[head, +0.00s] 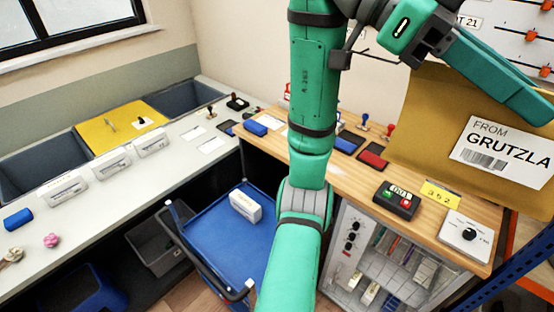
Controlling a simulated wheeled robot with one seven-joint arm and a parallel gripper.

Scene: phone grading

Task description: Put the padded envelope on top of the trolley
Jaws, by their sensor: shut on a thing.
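The padded envelope (425,120) is a large tan-yellow packet with a white label reading "FROM GRUTZLA". It hangs at the right of the head view, in front of the wooden bench. My gripper (535,105) is shut on its upper part, and the envelope's right side runs out of the picture. The trolley (225,240) has a blue top and a dark push handle. It stands lower left of my gripper, between the two counters. A small white box lies on its top, and my arm hides its right side.
A white box (245,207) occupies the trolley's upper middle; blue surface is bare around it. The wooden bench (345,180) carries stamps, ink pads and a button box (396,200). A grey counter (110,190) runs along the left. A blue rack post (500,280) stands lower right.

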